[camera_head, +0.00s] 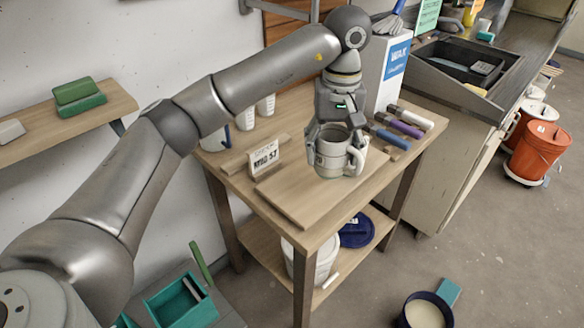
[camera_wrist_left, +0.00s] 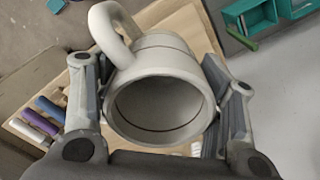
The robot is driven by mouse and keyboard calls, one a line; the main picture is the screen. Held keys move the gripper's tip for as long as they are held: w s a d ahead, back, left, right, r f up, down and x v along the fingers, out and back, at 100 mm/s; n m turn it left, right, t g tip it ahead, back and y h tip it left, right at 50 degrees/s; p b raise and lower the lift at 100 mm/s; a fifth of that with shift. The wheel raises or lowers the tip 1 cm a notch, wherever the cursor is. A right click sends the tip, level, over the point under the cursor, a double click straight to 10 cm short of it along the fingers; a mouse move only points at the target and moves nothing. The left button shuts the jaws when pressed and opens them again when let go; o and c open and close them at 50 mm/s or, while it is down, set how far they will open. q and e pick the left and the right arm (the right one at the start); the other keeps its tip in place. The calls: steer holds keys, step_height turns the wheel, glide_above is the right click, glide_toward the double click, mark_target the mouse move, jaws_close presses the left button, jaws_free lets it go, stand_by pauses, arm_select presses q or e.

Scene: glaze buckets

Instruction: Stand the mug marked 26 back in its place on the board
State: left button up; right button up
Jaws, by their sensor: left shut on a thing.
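A grey-beige mug (camera_head: 333,155) is upright in my left gripper (camera_head: 337,138), over the wooden board (camera_head: 292,205) on the small table. I cannot tell whether its base touches the board. In the left wrist view the mug (camera_wrist_left: 160,105) sits between the two fingers of my left gripper (camera_wrist_left: 160,100), with its open mouth towards the camera and its handle at the upper left. No number shows on the mug. A small sign (camera_head: 265,157) stands at the board's left edge. My right gripper is not in view.
Blue, purple and grey rolls (camera_head: 403,127) lie on the table to the right of the mug. White cups (camera_head: 246,118) stand at the back left, and a white box (camera_head: 387,75) at the back. A sink (camera_head: 465,75) is at the right. The board's front part is bare.

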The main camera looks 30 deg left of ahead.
arm_select(q)
steer(key=w+a+f+p, duration=0.1)
steer(key=a+f, duration=0.1)
steer(key=a, duration=0.2)
steer(key=a+f+p, duration=0.1)
steer(key=a+f, duration=0.2)
steer(key=w+a+f+p, duration=0.1)
steer(key=a+f, duration=0.2)
steer(key=a, duration=0.1)
steer(key=shift+w+a+f, duration=0.2)
steer(key=shift+w+a, duration=0.15)
steer(key=f+p, duration=0.2)
steer(key=f, duration=0.1)
steer(key=shift+a, duration=0.2)
steer(key=shift+w+f, duration=0.1)
steer(key=shift+f, duration=0.35)
steer(key=o, duration=1.2)
steer(key=shift+c, duration=0.2)
steer(key=shift+o, duration=0.2)
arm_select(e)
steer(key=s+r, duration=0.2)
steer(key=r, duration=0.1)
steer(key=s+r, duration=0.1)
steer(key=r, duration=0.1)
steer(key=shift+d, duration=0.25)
